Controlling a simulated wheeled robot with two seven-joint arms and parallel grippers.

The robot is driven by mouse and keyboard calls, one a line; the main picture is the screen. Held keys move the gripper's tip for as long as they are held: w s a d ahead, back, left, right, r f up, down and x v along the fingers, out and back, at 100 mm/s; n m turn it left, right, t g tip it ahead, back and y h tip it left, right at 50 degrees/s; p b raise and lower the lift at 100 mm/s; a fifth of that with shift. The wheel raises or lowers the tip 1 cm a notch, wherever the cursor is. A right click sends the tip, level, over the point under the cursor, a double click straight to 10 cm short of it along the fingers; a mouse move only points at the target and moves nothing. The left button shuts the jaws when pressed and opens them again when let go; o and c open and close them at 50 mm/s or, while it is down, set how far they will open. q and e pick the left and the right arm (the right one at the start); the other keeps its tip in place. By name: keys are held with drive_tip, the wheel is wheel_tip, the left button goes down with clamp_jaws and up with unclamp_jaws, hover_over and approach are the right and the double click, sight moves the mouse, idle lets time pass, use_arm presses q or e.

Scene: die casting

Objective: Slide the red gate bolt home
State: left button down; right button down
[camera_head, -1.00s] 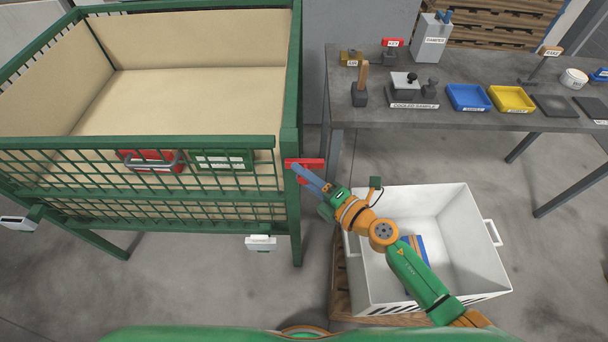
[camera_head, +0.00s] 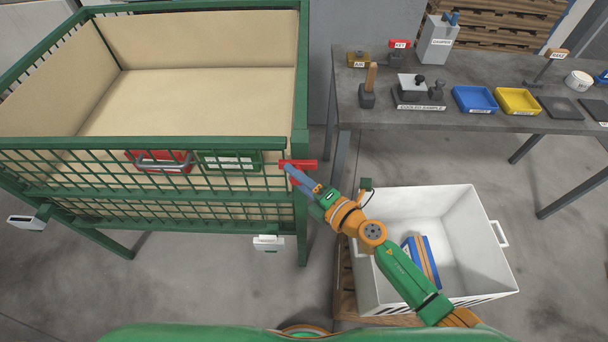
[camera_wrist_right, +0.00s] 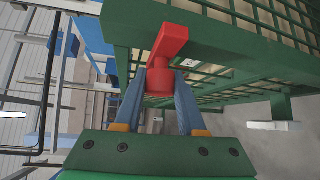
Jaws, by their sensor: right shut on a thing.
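The red gate bolt (camera_head: 304,164) lies across the front right corner post of the green cage (camera_head: 300,115). Its left end overlaps the post and the gate edge, and its right end sticks out past the post. In the right wrist view, the red bolt (camera_wrist_right: 169,42) shows a bar with a block-like handle below it. My right gripper (camera_head: 290,170) reaches up from the lower right. Its blue fingers (camera_wrist_right: 160,82) are shut on the handle, one on each side. My left gripper is not in view.
A red handle plate (camera_head: 160,160) and a green plate (camera_head: 225,160) sit on the mesh gate. A white crate (camera_head: 480,215) holding a blue and orange item stands under my right arm. A grey table (camera_head: 400,118) with trays and tools stands at the back right.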

drive_tip(key=c, duration=0.8)
unclamp_jaws()
drive_tip(key=shift+c, duration=0.2)
drive_tip(key=o, duration=0.3)
drive_tip(key=shift+a, duration=0.1)
drive_tip(key=shift+o, duration=0.2)
drive_tip(key=shift+a, duration=0.15)
drive_tip(key=v, duration=0.7)
